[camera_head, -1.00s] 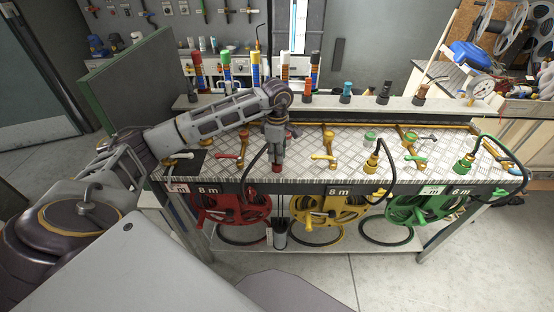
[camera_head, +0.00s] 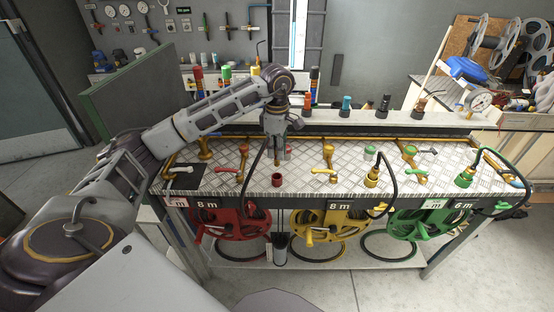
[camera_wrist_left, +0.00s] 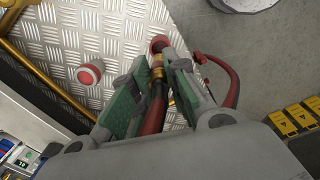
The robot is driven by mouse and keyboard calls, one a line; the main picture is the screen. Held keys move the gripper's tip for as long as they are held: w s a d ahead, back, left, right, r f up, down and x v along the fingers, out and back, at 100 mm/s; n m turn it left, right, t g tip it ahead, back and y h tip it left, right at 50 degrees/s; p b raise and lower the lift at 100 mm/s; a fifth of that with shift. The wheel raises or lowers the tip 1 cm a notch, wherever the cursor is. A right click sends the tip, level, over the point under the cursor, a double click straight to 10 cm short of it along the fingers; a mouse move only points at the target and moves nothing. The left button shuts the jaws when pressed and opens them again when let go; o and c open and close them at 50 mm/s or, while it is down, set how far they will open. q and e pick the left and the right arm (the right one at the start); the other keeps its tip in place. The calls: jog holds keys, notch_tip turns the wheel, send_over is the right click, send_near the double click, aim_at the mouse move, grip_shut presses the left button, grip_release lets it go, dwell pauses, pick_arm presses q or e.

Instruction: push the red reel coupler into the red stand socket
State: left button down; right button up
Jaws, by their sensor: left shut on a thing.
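The red stand socket (camera_head: 277,180) stands upright near the front edge of the patterned metal table, and it looks empty. My left gripper (camera_head: 278,153) is above it, shut on the red reel coupler. The coupler's brass tip (camera_head: 277,163) points down, with a small gap to the socket in the head view. In the left wrist view the brass coupler (camera_wrist_left: 157,66) sits between the green-padded fingers (camera_wrist_left: 153,88). The socket's red rim (camera_wrist_left: 159,44) shows just past its tip. The fingers hide part of the coupler. My right gripper is not in view.
The red reel (camera_head: 238,220) hangs under the table front, with a black hose rising to my gripper. The yellow coupler (camera_head: 372,178) and green coupler (camera_head: 464,178) stand to the right. A red-and-grey fitting (camera_wrist_left: 90,73) and a brass pipe (camera_wrist_left: 45,72) are close by.

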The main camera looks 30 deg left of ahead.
pick_arm(q)
jog(key=shift+r, duration=1.05)
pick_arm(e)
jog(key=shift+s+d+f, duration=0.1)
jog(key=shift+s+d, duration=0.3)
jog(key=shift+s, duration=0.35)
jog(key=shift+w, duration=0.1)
